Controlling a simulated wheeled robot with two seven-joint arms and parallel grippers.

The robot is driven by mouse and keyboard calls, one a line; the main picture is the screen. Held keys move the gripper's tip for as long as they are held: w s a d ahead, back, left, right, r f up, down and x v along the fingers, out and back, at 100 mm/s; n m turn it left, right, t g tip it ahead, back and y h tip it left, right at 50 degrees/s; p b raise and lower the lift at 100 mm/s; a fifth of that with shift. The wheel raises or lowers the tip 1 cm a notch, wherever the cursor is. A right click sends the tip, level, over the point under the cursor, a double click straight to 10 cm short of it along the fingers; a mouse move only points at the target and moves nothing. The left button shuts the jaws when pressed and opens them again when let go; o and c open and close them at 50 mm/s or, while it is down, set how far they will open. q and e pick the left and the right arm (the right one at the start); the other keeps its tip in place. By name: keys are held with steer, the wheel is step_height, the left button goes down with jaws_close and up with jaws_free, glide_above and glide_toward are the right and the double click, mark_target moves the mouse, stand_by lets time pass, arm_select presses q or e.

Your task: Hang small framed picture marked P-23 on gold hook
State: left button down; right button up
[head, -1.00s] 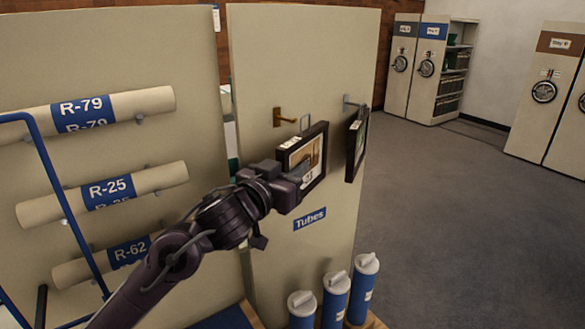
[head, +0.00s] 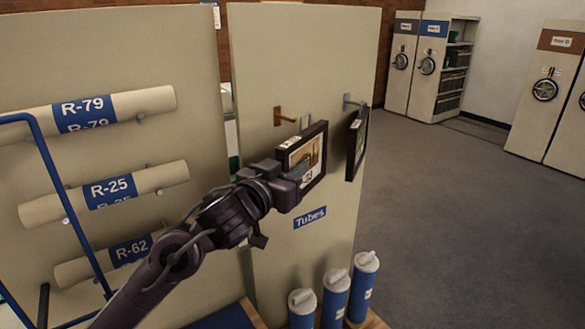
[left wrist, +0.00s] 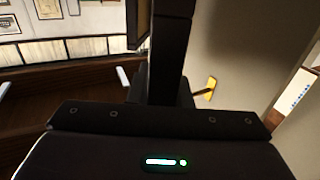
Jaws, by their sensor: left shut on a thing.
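The small framed picture (head: 304,153) has a dark frame and a brownish print, with a grey hanging loop (head: 305,122) on top. Its white label is partly covered and I cannot read the mark fully. My left gripper (head: 295,183) is shut on the lower part of the frame and holds it upright before the beige panel. The gold hook (head: 284,117) sticks out of the panel, just up and left of the frame. The loop appears just right of the hook tip, apart from it. The hook also shows in the left wrist view (left wrist: 207,88). My right gripper is out of view.
Another dark-framed picture (head: 357,145) hangs on a silver hook (head: 351,102) close to the right. Blue tubes (head: 335,295) stand below by the panel. Rolled tubes (head: 105,193) and a blue rail (head: 62,205) are at the left. The floor at right is clear.

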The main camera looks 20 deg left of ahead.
arm_select(q)
steer(key=shift+w+a+r+p, duration=0.1)
steer(key=shift+w+a+p, duration=0.35)
steer(key=shift+w+a, duration=0.35)
steer(key=shift+w+a+p, duration=0.45)
steer(key=shift+w+a, duration=0.1)
steer(key=shift+a, duration=0.4)
stand_by(1.1)
stand_by(0.5)
steer(key=shift+f, duration=0.7)
stand_by(0.7)
stand_by(0.3)
steer(key=c, duration=1.3)
jaws_free()
steer(key=shift+o, duration=0.2)
steer(key=shift+f, duration=0.15)
